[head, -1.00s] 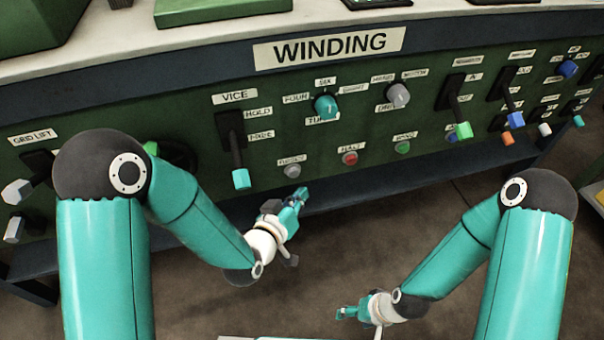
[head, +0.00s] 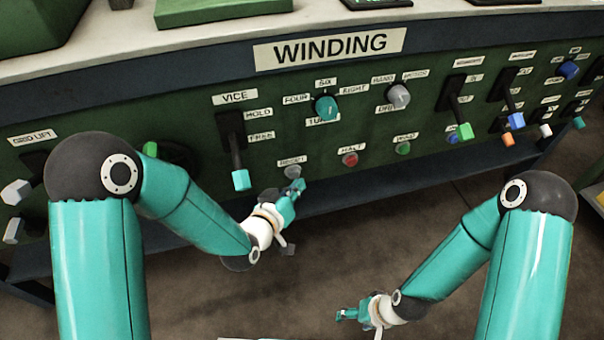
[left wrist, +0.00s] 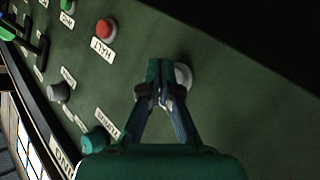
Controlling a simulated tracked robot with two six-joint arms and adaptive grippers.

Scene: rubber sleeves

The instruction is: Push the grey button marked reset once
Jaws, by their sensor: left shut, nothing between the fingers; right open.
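The grey reset button (head: 292,171) sits on the green panel under a small label reading RESET (head: 291,161). My left gripper (head: 298,187) is shut and empty, just below and in front of the button in the head view. In the left wrist view the shut fingertips (left wrist: 160,68) overlap the left edge of the grey button (left wrist: 183,76); I cannot tell whether they touch it. My right gripper (head: 345,314) is open and empty, low over the floor and well away from the panel.
The red HALT button (head: 350,159) is to the right of the grey button, with a green button (head: 403,148) further right. The teal-tipped VICE lever (head: 239,178) hangs to the left. A teal knob (head: 326,108) is above. Open floor lies below the panel.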

